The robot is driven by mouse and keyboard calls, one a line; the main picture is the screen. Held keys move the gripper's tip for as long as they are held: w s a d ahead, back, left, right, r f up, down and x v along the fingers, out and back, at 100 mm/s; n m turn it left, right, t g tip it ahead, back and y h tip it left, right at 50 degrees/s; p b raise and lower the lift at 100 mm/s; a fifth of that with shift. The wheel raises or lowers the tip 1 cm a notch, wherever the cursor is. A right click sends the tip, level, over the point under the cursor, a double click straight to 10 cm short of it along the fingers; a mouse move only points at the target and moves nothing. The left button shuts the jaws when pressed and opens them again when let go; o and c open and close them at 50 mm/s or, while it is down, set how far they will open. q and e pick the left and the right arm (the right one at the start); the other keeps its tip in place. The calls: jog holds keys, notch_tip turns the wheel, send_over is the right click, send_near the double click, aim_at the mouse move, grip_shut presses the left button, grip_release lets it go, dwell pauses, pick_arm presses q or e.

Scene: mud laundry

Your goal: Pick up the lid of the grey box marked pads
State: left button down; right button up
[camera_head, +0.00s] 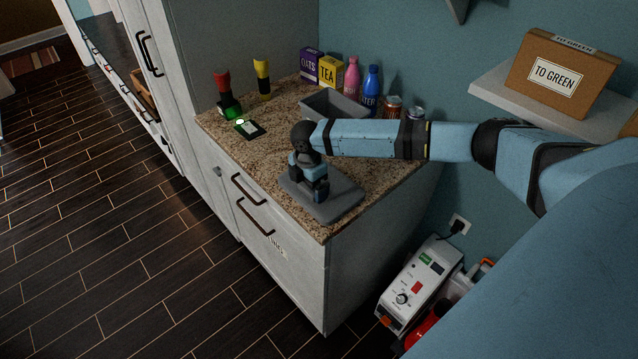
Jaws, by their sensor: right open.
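A flat grey lid (338,204) lies on the speckled counter near its front corner. A grey box (345,103) with an open top stands farther back on the counter, partly hidden behind my right arm; no "pads" marking is readable on it. My right gripper (314,196) points down over the left-middle part of the lid, open, its fingers at or just above the lid. I cannot tell whether the fingers touch it. My left gripper is not in view.
Oats (309,66) and tea (330,73) boxes, pink (352,76) and blue (371,88) bottles and cans line the wall. A green-bodied bottle (229,105), a yellow-topped one (262,78) and a small dark device (249,129) stand left. A shelf (500,88) holds a cardboard box (562,72).

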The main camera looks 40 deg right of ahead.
jog(key=shift+f, duration=0.2)
jog(key=c, duration=1)
jog(key=shift+o, duration=0.2)
jog(key=shift+r, duration=0.15)
